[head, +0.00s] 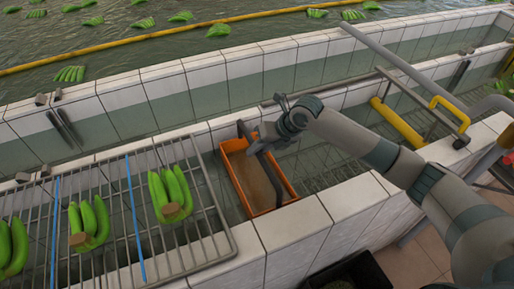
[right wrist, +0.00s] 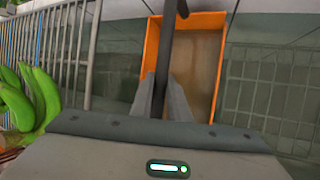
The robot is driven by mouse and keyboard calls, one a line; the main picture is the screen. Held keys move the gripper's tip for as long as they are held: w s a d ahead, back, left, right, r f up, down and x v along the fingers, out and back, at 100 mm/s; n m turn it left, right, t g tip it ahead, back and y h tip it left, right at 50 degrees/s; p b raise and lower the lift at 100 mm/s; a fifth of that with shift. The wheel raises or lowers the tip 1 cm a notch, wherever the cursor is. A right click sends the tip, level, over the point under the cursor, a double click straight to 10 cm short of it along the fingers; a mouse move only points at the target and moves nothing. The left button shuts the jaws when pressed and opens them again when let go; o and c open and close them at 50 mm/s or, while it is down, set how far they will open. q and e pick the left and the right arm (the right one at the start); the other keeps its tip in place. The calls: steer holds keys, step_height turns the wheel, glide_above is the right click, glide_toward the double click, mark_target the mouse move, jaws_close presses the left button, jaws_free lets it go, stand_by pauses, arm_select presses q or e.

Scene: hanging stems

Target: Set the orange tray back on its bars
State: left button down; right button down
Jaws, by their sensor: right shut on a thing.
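The orange tray (head: 237,185) is in the channel, right of the metal rack, in the head view. It looks roughly level, with a brown inside. Its dark handle (head: 272,175) arches above it. My right gripper (head: 258,140) is over the tray's far part and shut on this handle. In the right wrist view the handle (right wrist: 168,42) passes between the two fingers, with the orange tray (right wrist: 151,50) beyond. Thin bars (head: 335,175) show in the channel right of the tray. I cannot tell whether the tray touches any support. My left gripper is not in view.
Green banana bunches (head: 171,195) hang at the metal rack (head: 215,232) on the left. A white tiled wall (head: 290,228) runs along the near side. A yellow bar (head: 398,122) and pipes lie right. A dark bin (head: 350,272) stands below, in front.

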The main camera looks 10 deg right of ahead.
steer(key=shift+f+b, duration=0.65)
steer(key=shift+f, duration=0.7)
steer(key=c, duration=1.6)
jaws_free()
steer(key=shift+d, duration=0.1)
steer(key=shift+s+d+r+b, duration=0.2)
steer(key=shift+d+r+b, duration=0.2)
steer(key=shift+r, duration=0.2)
steer(key=b+v, duration=0.4)
steer(key=v, duration=1.2)
steer(key=shift+s+a, duration=0.1)
